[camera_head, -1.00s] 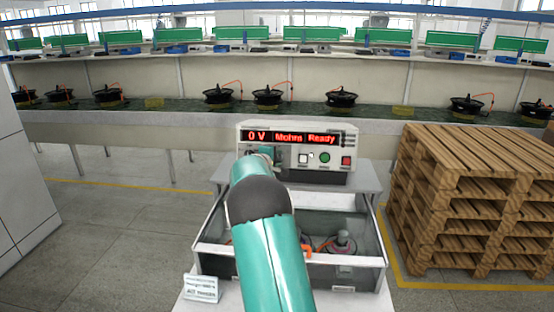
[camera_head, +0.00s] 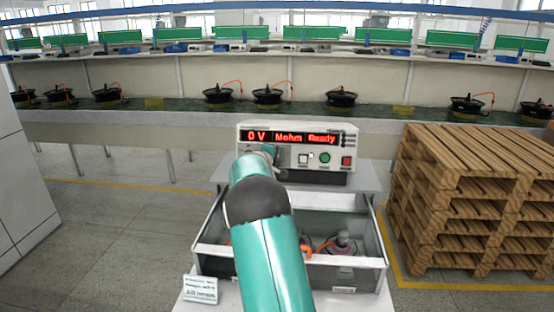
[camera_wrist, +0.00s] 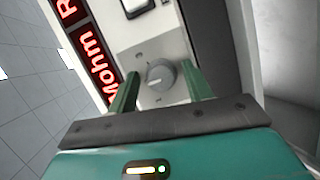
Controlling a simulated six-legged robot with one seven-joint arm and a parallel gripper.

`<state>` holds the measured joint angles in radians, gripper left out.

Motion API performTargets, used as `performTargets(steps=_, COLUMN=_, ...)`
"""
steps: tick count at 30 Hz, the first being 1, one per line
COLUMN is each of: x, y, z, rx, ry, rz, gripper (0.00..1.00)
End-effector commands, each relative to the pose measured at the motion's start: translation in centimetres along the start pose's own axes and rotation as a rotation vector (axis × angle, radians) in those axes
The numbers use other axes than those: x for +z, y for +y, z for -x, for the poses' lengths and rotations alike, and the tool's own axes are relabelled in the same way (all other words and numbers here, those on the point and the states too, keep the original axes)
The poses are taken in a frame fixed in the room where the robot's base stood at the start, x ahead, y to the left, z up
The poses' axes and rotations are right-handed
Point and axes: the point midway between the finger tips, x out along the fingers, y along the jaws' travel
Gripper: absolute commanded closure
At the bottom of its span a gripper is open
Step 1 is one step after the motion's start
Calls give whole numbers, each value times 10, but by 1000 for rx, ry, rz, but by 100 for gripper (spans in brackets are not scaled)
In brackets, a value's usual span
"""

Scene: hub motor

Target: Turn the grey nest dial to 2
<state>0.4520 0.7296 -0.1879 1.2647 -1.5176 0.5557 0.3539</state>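The grey dial (camera_wrist: 158,78) is a round knob with a pale pointer mark, on the light front panel of the tester (camera_head: 301,171). In the wrist view my gripper (camera_wrist: 160,72) has one teal finger on each side of the dial. The fingers are apart, with a narrow gap at the dial's left side; contact on the right is unclear. In the head view my arm and gripper (camera_head: 269,150) cover the dial. The red display (camera_head: 290,137) reads "0 V Mohm Ready".
A white button (camera_head: 304,159), a green button (camera_head: 325,158) and a red button (camera_head: 346,160) sit right of my gripper. An open-topped box (camera_head: 376,262) holding parts stands below my arm. Stacked wooden pallets (camera_head: 480,205) are on the right.

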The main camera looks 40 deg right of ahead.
Motion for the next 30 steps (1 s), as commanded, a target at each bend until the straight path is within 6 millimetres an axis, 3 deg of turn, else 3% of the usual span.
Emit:
performTargets(steps=10, x=1, y=-3, z=1, rx=-4, ry=-3, rz=2, gripper=51)
performTargets(steps=14, x=0, y=-2, z=10, rx=-4, ry=-2, rz=2, gripper=51)
performTargets(steps=30, x=0, y=-2, z=117, rx=-5, ry=-1, rz=2, gripper=51)
